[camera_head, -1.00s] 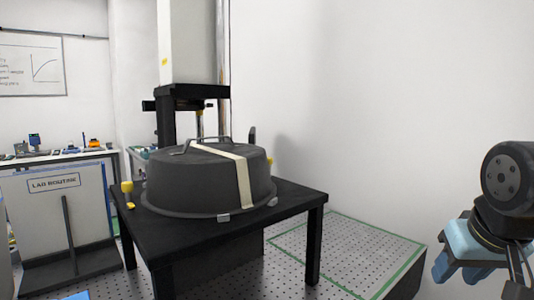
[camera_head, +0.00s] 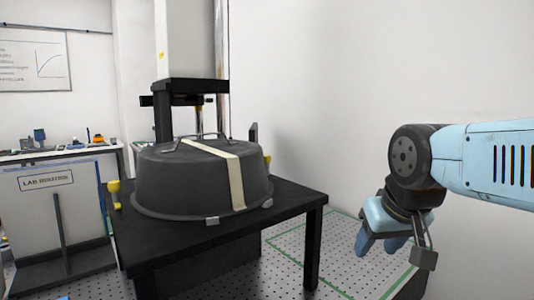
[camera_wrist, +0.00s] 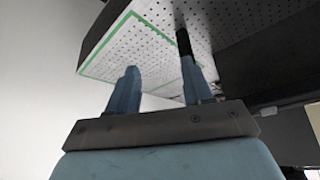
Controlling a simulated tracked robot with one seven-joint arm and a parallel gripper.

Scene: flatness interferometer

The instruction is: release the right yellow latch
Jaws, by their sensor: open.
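A dark grey round cover (camera_head: 185,185) with a cream strap (camera_head: 233,178) and a top handle sits on a black table (camera_head: 290,205). A yellow latch piece (camera_head: 267,160) shows at the cover's right edge, partly hidden behind it. Another yellow latch (camera_head: 114,188) stands at the left edge. My gripper (camera_head: 378,244) hangs to the right of the table, well apart from the cover, its fingers pointing down. In the wrist view my gripper (camera_wrist: 158,82) is open with nothing between its blue fingers; no latch shows there.
A perforated floor plate with a green border (camera_head: 340,250) lies right of the table. A tall column instrument (camera_head: 190,95) stands behind the cover. A lab sign board (camera_head: 55,215) stands at left. The space between my gripper and the table is clear.

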